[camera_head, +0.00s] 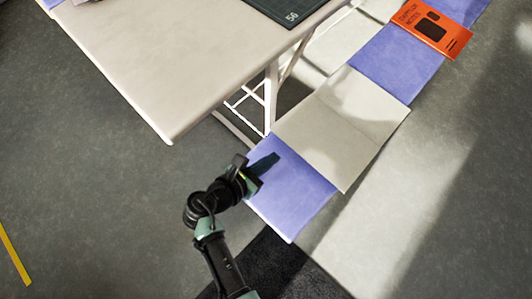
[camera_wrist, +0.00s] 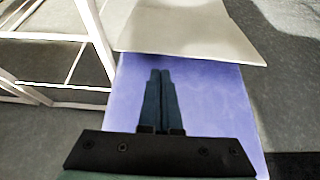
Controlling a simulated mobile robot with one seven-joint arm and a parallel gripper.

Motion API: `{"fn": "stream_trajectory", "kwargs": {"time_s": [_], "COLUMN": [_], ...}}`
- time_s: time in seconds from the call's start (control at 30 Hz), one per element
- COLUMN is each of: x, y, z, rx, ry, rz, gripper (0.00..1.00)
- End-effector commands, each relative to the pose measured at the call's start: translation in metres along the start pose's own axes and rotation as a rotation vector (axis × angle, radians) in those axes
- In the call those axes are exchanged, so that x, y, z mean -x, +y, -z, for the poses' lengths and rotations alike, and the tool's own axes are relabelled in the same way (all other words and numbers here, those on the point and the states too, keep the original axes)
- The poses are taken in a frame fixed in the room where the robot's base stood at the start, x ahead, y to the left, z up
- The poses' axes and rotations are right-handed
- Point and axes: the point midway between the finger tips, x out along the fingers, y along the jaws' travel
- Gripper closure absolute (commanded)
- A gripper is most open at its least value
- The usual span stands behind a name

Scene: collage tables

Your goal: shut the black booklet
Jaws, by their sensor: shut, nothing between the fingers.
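An open booklet with pale cream pages (camera_head: 340,125) lies on a narrow blue-violet surface (camera_head: 290,190) right of the table. A crease runs across its middle. No black cover shows, so I cannot tell its colour. Its near page (camera_wrist: 185,30) fills the top of the wrist view, above the blue surface (camera_wrist: 215,95). My gripper (camera_head: 274,158) is shut and empty over the near end of the blue surface, left of and apart from the booklet. In the wrist view its fingertips (camera_wrist: 160,73) lie together, short of the page's near edge.
A cream table (camera_head: 190,50) with a dark mat (camera_head: 283,8) stands at the upper left; its white frame legs (camera_wrist: 95,35) are close left of my gripper. An orange booklet (camera_head: 432,27) lies farther along the blue surface. Grey floor is clear on the right.

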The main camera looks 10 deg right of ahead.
Motion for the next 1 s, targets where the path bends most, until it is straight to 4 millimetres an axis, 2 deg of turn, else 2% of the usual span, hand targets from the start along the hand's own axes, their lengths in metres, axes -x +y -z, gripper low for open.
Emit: {"fn": "stream_trajectory", "kwargs": {"time_s": [0.03,0.2,0.4,1.0], "x": [-0.013,-0.042,-0.061,-0.062], "y": [-0.001,0.0,0.0,0.0], "z": [0.004,0.003,0.001,-0.005], "rx": [-0.002,-0.003,-0.003,-0.002], "ry": [0.0,0.001,0.001,0.012], "rz": [0.004,0.002,0.001,-0.001], "gripper": [1.0,1.0,1.0,1.0]}}
